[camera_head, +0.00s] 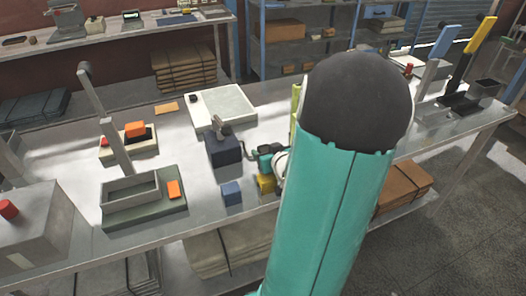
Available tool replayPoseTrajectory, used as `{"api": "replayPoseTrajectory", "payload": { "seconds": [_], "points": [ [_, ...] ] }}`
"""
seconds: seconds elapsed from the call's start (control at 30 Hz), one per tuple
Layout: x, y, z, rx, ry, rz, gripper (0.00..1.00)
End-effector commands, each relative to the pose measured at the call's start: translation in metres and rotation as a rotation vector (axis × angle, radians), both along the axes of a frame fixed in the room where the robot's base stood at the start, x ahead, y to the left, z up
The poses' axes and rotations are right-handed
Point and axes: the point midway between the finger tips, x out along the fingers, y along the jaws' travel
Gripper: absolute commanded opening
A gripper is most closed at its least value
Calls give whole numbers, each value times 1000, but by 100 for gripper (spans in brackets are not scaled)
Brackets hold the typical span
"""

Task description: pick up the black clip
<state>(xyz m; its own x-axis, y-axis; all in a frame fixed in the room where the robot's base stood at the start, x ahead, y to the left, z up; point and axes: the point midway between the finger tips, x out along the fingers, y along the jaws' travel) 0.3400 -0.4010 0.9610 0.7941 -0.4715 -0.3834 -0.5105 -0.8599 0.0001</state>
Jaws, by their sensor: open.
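A small black piece (194,98) sits at the left corner of a pale tray (238,103) on the workbench; it may be the black clip, but it is too small to tell. My gripper (249,152) shows small and dark beyond my teal arm, just right of a dark blue block (224,151). It is open, with nothing visible in it. It is to the right of and nearer than the black piece, apart from it. My upper arm hides the bench behind it.
A grey clip-like part (220,127) rests on the dark blue block. A small blue cube (231,193) and a yellow block (266,184) stand near the front edge. A green-grey fixture (143,206) and a machine box (40,228) fill the left.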

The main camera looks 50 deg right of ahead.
Motion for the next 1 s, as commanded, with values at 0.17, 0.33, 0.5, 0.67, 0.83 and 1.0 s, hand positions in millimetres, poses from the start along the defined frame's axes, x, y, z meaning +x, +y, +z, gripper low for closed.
{"api": "replayPoseTrajectory", "payload": {
  "seconds": [0.17, 0.33, 0.5, 0.67, 0.83, 1.0],
  "points": [
    [-1, 0, 0, 0, 0, 0, 52],
    [-1, 0, 0, 0, 0, 0, 19],
    [0, 0, 0, -1, -1, 0, 13],
    [1, 0, 1, -1, -1, 0, 13],
    [4, -1, 2, -2, -1, 0, 13],
    [10, -2, 7, -2, -1, 0, 13]
  ]
}}
